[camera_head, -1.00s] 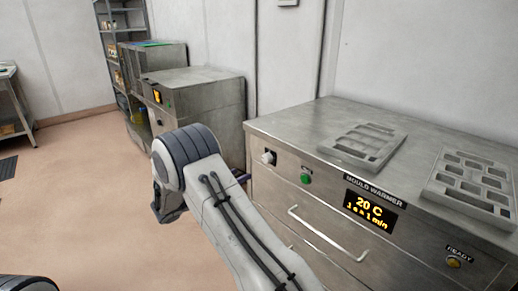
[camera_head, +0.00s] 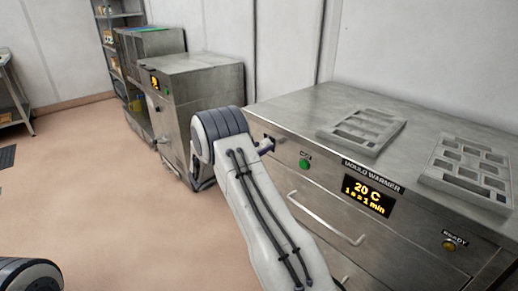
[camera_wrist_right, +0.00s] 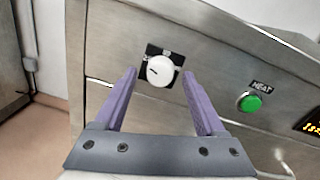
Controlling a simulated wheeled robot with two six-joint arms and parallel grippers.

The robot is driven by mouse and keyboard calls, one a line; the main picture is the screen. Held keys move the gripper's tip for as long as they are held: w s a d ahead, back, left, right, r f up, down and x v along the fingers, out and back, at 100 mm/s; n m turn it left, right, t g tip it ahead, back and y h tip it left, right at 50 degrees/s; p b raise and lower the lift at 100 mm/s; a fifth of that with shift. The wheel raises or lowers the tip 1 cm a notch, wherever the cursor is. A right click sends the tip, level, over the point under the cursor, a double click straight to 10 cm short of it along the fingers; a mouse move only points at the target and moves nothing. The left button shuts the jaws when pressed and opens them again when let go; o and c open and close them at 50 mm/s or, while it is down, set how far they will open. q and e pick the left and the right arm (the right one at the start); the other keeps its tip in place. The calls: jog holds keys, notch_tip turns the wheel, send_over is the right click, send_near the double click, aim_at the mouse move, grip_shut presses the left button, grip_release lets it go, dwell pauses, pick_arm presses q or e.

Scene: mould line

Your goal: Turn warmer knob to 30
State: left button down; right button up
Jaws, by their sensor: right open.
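The mould warmer (camera_head: 330,240) is a steel cabinet on the right in the head view. Its display (camera_head: 368,195) reads 20 C. Its white round knob (camera_wrist_right: 160,71) sits on a black plate in the right wrist view, with a dark pointer line on its face. My right gripper (camera_wrist_right: 158,88) is open, with one purple finger on each side of the knob's lower part in that picture. I cannot tell whether the fingers touch it. In the head view my right arm hides the knob, and only a dark bit of the gripper (camera_head: 266,146) shows. My left gripper is out of view.
A green HEAT button (camera_wrist_right: 250,103) lies right of the knob. A drawer handle (camera_head: 325,220) sticks out below the display. Two metal moulds (camera_head: 365,130) (camera_head: 468,168) lie on top of the warmer. Another steel cabinet (camera_head: 205,90) stands behind at left.

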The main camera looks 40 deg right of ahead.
grip_shut()
jog(key=shift+w+f+m+g+h+b, duration=0.1)
jog(key=shift+m+g+h+b, duration=0.1)
jog(key=shift+m+b, duration=3.5)
jog(key=shift+m+g+h+b, duration=0.1)
jog(key=shift+m+h+b, duration=0.1)
jog(key=shift+m+b, duration=3.45)
